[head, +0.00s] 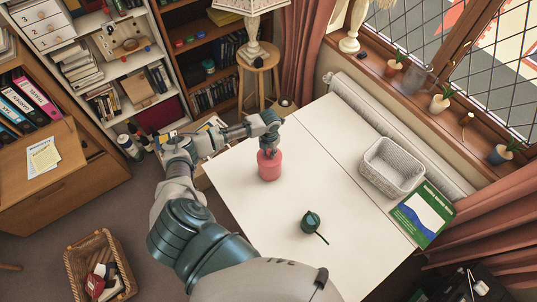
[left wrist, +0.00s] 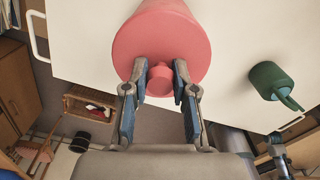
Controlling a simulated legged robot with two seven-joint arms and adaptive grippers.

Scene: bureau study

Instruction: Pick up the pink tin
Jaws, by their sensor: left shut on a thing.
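The pink tin (head: 269,168) is at the left side of the white table (head: 310,185) in the head view. It has a round body and a small knob on top. In the left wrist view the tin (left wrist: 165,35) fills the upper middle. My left gripper (head: 268,150) reaches it from above. In the left wrist view its two fingers (left wrist: 160,80) are shut on the tin's knob, one on each side. I cannot tell whether the tin's base touches the table.
A white basket (head: 393,168) and a green book (head: 423,214) lie along the right edge. The table between tin and basket is clear.

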